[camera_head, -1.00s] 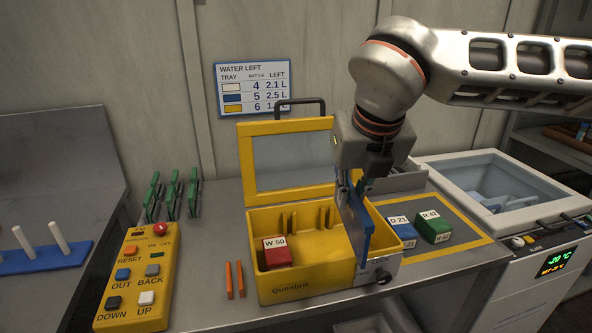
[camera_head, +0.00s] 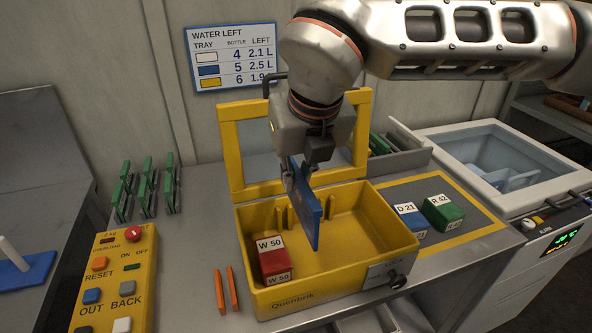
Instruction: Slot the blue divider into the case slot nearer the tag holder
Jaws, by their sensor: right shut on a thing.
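The blue divider (camera_head: 309,215) hangs upright from my right gripper (camera_head: 301,178), which is shut on its upper part. It is over the middle of the open yellow case (camera_head: 350,278), between the red W 50 block and the case's right end. I cannot tell whether its lower edge is inside the case or just above it. Upright yellow slot ribs (camera_head: 281,217) show on the inner back wall, left of the divider; others may be hidden behind it. My left gripper is not in view.
The red W 50 block (camera_head: 273,258) sits in the case's left part. A blue D 21 block (camera_head: 408,222) and a green block (camera_head: 442,212) lie on the mat to the right. Orange sticks (camera_head: 220,292) and a button panel (camera_head: 116,280) are on the left.

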